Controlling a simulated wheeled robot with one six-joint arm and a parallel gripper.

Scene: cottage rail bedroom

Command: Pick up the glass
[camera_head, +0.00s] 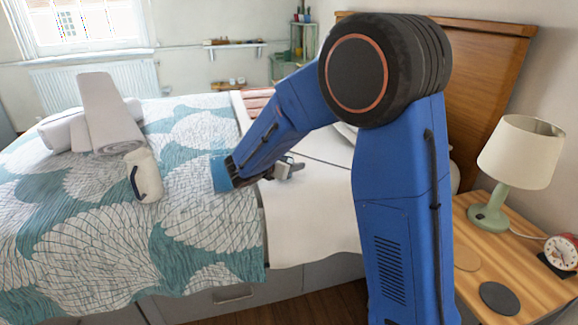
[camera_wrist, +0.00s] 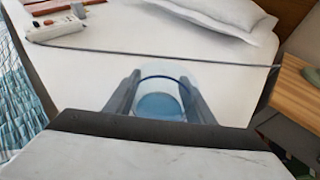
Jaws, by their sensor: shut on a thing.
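The glass (camera_wrist: 160,104) is a clear tumbler with a blue rim line and a bluish lower part, seen in the wrist view. My gripper (camera_wrist: 159,80) is shut on it, with one dark finger on each side. Behind the glass is the white sheet of the bed (camera_wrist: 95,75); I cannot tell whether the glass touches it. In the head view my arm reaches down over the bed, and the glass cannot be made out there.
A white power strip (camera_wrist: 55,28) with a dark cable lies on the bed. A cream bottle (camera_head: 144,176) and rolled towels (camera_head: 105,115) are on the patterned cover. The nightstand (camera_head: 470,215) at right holds a lamp (camera_head: 520,150), coasters (camera_head: 499,298) and an alarm clock (camera_head: 562,251).

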